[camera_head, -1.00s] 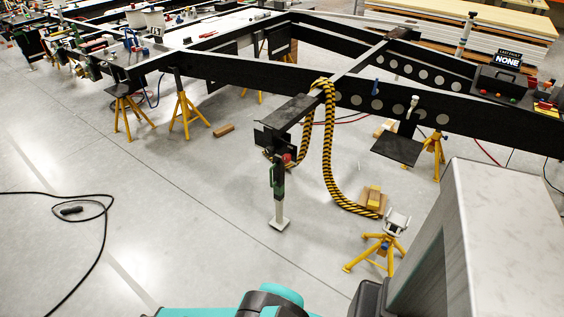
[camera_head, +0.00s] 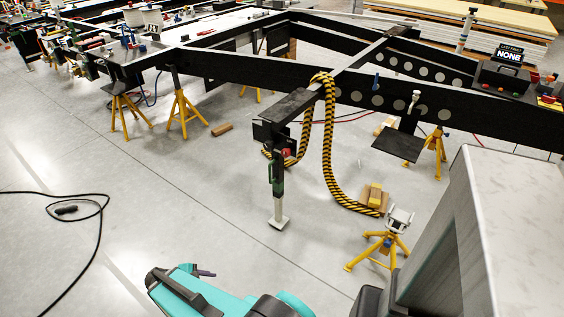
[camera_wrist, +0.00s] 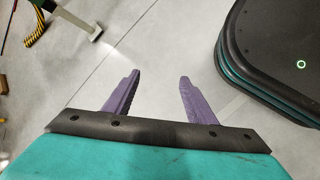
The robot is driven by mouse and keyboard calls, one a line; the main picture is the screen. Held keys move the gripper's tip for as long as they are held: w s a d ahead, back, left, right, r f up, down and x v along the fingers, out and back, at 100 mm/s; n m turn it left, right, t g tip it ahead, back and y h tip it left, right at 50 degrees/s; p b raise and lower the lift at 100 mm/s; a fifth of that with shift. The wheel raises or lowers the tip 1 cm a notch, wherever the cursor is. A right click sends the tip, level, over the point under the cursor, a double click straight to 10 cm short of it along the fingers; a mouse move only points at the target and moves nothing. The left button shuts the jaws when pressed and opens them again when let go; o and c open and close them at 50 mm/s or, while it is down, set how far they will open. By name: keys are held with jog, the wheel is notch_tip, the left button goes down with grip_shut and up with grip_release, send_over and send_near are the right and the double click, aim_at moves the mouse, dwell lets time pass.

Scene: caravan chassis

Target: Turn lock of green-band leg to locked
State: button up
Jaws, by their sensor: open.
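The leg with the green band (camera_head: 277,189) hangs upright at the front end of the black chassis, its pale foot (camera_head: 279,222) at the floor. A red part (camera_head: 286,153) sits near its top; I cannot make out which way its lock is turned. In the wrist view the leg's foot (camera_wrist: 95,32) shows at the upper left. My gripper (camera_wrist: 157,85) is open and empty, its two purple fingers apart over bare floor. In the head view my gripper (camera_head: 205,273) is low at the bottom, in front of the leg and to its left, well apart from it.
A yellow-and-black striped hose (camera_head: 330,150) hangs from the chassis beam beside the leg. A yellow stand (camera_head: 383,248) stands on the floor to the right. A black cable (camera_head: 100,225) lies at left. The floor between is clear.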

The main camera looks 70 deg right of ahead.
jog(key=w+d+r+n+h+b, duration=0.2)
jog(key=d+r+h+b, duration=0.1)
jog(key=d, duration=1.1)
jog(key=n+g+h+b, duration=0.1)
jog(key=n+h+b, duration=0.55)
jog(key=h, duration=0.25)
send_near(284, 155)
jog(key=v, duration=0.3)
jog(key=r+v, duration=0.1)
jog(key=v, duration=0.1)
jog(key=shift+d+f, duration=0.1)
jog(key=shift+d, duration=0.05)
jog(key=x, duration=1.3)
jog(key=shift+s+d+f, duration=0.2)
jog(key=shift+d, duration=0.1)
jog(key=c, duration=1)
jog(key=shift+b, duration=0.3)
jog(key=shift+c, duration=0.2)
